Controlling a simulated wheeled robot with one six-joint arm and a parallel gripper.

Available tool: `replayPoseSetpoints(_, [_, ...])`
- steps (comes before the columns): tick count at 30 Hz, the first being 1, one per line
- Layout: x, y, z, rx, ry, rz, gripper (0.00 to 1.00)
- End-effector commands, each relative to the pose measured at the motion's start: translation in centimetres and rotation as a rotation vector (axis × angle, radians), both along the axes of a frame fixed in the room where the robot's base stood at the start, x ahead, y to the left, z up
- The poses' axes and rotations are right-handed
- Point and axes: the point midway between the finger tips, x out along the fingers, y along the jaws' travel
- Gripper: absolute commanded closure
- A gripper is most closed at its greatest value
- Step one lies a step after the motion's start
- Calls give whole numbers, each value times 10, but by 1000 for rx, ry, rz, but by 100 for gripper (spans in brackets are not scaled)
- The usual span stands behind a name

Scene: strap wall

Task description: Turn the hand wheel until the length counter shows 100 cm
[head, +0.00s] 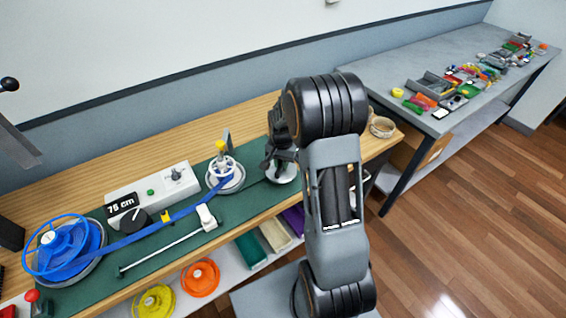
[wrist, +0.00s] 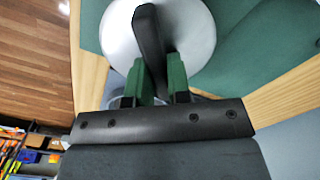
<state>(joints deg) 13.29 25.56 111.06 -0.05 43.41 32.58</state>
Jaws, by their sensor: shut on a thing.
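The length counter (head: 122,204) on the mat reads 75 cm. My arm hides part of the disc in the head view. The bar's lower end is hidden between the fingers.
A blue strap (head: 150,228) runs from a blue reel (head: 65,245) at left to the white wheel. A pale control box (head: 160,185) with a green button stands behind the strap. Yellow (head: 153,300) and orange (head: 200,278) reels lie on the shelf below.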

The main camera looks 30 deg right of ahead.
Motion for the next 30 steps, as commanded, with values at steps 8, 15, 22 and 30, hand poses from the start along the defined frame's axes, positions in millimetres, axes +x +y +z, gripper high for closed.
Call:
replayPoseSetpoints(8, [-1,-1,0,0,-4,-259,100])
replayPoseSetpoints(15, [-2,-2,1,0,-4,-322,100])
replayPoseSetpoints(22, [-2,-2,1,0,-4,-320,100])
replayPoseSetpoints(30, [-2,-2,0,0,-2,-320,57])
